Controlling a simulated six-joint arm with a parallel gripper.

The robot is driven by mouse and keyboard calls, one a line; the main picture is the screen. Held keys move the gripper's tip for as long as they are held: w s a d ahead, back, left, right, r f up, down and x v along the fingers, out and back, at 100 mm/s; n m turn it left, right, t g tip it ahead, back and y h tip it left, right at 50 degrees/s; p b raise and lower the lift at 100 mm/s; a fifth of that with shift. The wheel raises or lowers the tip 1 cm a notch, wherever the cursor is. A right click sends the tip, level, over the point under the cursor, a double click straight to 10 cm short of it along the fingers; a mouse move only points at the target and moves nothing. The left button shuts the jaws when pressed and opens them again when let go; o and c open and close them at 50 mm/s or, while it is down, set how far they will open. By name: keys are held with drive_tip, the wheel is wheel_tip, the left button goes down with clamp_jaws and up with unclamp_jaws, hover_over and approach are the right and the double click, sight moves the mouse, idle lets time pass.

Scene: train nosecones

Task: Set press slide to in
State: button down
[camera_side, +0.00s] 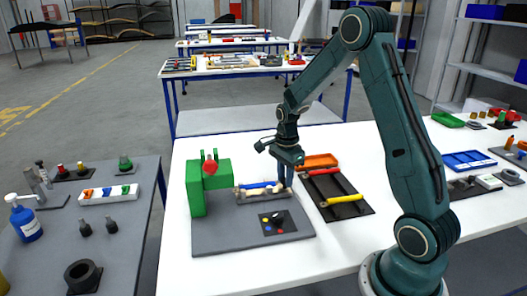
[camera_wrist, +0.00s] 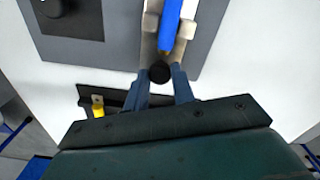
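The press has a green frame (camera_side: 196,190) with a red knob (camera_side: 210,165), on a grey baseplate (camera_side: 250,240). Its slide is a blue bar (camera_side: 257,185) lying in a pale metal rail to the right of the frame. In the wrist view the blue bar (camera_wrist: 171,22) runs up out of view, and a black round knob (camera_wrist: 160,72) is at its near end. My gripper (camera_side: 285,178) is down at the right end of the slide. In the wrist view my gripper's fingers (camera_wrist: 160,84) stand on either side of the knob. Whether they touch it cannot be told.
A dark square plate (camera_side: 277,222) with coloured dots lies on the baseplate in front of the slide. To the right are an orange tray (camera_side: 318,161) and a dark mat (camera_side: 333,188) with red- and yellow-handled tools. The white table is clear in front of the mat.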

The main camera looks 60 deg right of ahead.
sight(268, 182)
drive_tip(key=shift+w+a, duration=1.95)
drive_tip(key=shift+w, duration=0.05)
drive_tip(key=c, duration=1.2)
unclamp_jaws()
drive_tip(key=shift+o, duration=0.2)
drive_tip(key=shift+r, duration=0.2)
wheel_tip(268, 182, up, 14)
drive_tip(key=shift+f, duration=0.25)
